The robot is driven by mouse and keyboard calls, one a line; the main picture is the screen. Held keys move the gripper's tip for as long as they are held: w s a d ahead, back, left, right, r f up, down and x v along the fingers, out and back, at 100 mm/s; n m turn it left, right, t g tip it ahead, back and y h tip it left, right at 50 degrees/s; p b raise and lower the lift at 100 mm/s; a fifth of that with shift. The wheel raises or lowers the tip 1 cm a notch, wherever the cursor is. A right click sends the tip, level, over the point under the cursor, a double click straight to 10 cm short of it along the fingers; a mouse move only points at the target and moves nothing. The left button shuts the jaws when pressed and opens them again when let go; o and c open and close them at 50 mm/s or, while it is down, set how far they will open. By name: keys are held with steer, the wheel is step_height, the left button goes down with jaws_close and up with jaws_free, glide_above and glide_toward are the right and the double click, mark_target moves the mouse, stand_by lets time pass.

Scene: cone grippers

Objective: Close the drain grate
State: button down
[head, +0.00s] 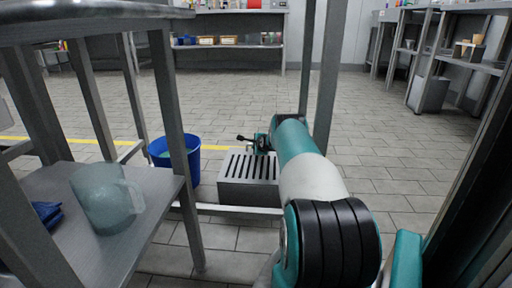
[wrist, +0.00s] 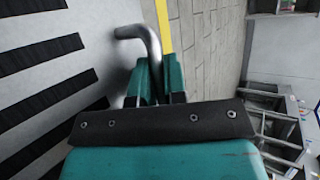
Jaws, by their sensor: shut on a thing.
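The drain grate (head: 252,166) is a pale grey panel with dark slots on top of a low grey metal box (head: 248,196), in the middle of the head view. I cannot tell whether it sits fully flush. Its slotted surface (wrist: 42,100) fills the left of the wrist view. My gripper (wrist: 155,82) has its teal fingers shut on a bent metal handle (wrist: 142,34) at the grate's edge. The handle's lower part is hidden between the fingers. In the head view my gripper (head: 262,143) is at the far edge of the box, partly hidden by my arm.
A blue bucket (head: 178,158) stands left of the box. A steel rack (head: 184,110) at the left holds a translucent jug (head: 103,200); its low rail runs in front of the box. A metal post (head: 326,80) rises near my arm. Tiled floor (head: 390,150) is open to the right.

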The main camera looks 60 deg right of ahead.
steer(key=shift+s+d+f, duration=0.1)
steer(key=shift+s+f, duration=0.05)
steer(key=c, duration=1.2)
jaws_free()
steer(key=shift+f, duration=0.15)
steer(key=shift+a, duration=0.2)
